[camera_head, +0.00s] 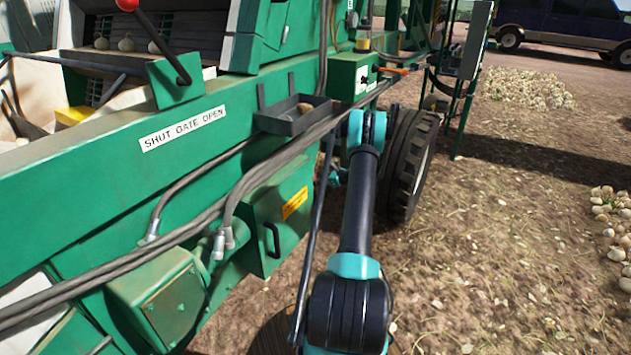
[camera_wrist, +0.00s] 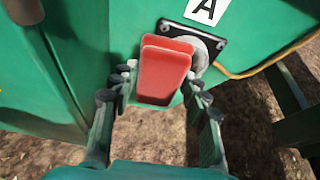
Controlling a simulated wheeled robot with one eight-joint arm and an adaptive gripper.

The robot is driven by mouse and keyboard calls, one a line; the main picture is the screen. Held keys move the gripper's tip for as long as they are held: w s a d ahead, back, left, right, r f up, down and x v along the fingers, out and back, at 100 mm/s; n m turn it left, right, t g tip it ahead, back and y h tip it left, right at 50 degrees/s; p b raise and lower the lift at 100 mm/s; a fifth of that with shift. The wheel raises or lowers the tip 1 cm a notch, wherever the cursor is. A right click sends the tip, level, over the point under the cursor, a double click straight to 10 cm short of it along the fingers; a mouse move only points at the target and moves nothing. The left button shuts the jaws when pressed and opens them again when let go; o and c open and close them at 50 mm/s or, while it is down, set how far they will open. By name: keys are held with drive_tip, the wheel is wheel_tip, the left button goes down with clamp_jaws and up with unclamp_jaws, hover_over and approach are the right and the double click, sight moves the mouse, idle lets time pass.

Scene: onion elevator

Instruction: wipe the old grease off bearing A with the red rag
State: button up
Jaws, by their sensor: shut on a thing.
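In the wrist view, my gripper (camera_wrist: 160,88) is shut on the red rag (camera_wrist: 163,75), which is folded into a thick pad between the fingers. Bearing A (camera_wrist: 208,43) is a grey round housing on a dark flange on the green machine wall, under a white label with a black letter A (camera_wrist: 207,10). The rag is in front of the bearing and covers its left part. I cannot tell whether the rag touches it. Any grease is not visible. In the head view, the rag, the bearing and my gripper are hidden.
A yellow-edged cable (camera_wrist: 268,62) runs right of the bearing, near a green frame post (camera_wrist: 288,95). In the head view, the green machine (camera_head: 100,190) fills the left, with a small dark tray (camera_head: 297,117) and a tyre (camera_head: 408,165). Bare ground lies right, with onion heaps (camera_head: 530,87).

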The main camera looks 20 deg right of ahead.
drive_tip(key=shift+w+a, duration=0.6)
drive_tip(key=shift+w, duration=0.15)
idle(0.3)
drive_tip(key=shift+d, duration=0.1)
drive_tip(key=shift+w+d, duration=0.9)
drive_tip(key=shift+d, duration=0.3)
drive_tip(key=w+d, duration=0.2)
drive_tip(key=shift+w+d, duration=0.2)
drive_tip(key=shift+d, duration=0.2)
drive_tip(key=shift+a, duration=0.1)
drive_tip(key=shift+s+a, duration=0.7)
drive_tip(key=shift+a, duration=0.25)
drive_tip(key=shift+s+a, duration=0.65)
drive_tip(key=shift+a, duration=0.25)
drive_tip(key=shift+s+a, duration=0.7)
drive_tip(key=shift+a, duration=0.25)
